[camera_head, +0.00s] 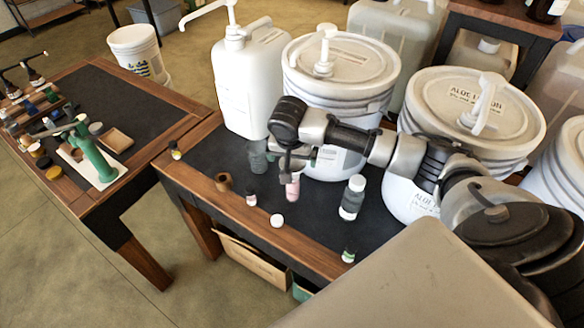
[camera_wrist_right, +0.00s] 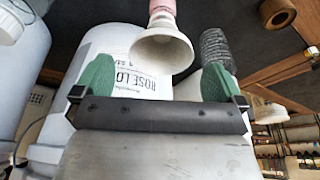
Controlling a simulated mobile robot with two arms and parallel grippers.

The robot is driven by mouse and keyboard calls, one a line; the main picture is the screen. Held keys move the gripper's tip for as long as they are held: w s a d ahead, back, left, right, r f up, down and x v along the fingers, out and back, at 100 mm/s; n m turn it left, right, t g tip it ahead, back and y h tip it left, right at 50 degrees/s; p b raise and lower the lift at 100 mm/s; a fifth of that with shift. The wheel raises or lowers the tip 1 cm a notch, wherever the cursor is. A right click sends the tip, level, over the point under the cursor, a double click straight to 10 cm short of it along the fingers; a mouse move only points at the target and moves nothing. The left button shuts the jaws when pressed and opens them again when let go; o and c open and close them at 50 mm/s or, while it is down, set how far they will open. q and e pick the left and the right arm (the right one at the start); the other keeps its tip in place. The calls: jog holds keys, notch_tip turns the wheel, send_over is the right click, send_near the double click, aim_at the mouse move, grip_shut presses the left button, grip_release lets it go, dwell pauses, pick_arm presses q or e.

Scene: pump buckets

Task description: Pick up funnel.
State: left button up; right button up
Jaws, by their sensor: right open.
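The funnel (camera_wrist_right: 163,50) is white and bell-shaped, its wide mouth facing the right wrist camera. Its narrow end meets a pink bottle (camera_wrist_right: 162,8); whether it is seated in it I cannot tell. In the head view the pink bottle (camera_head: 292,188) stands on the dark table just below my right gripper (camera_head: 290,163), whose wrist hides most of the funnel. My right gripper is open; in the wrist view its green finger pads (camera_wrist_right: 158,72) are apart, one on each side of the funnel, with clear gaps. My left gripper is not in view.
A grey cup (camera_head: 257,157) is close to the left of the gripper. A large white bucket (camera_head: 340,70) and a white jug (camera_head: 250,85) stand behind. A brown ring (camera_head: 223,182) and small caps lie near the front edge.

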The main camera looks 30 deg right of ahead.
aim_at(294, 169)
jog(key=shift+p+x, duration=0.45)
jog(key=shift+x, duration=2.3)
jog(key=shift+a, duration=0.1)
jog(key=c, duration=1)
jog(key=shift+r, duration=0.1)
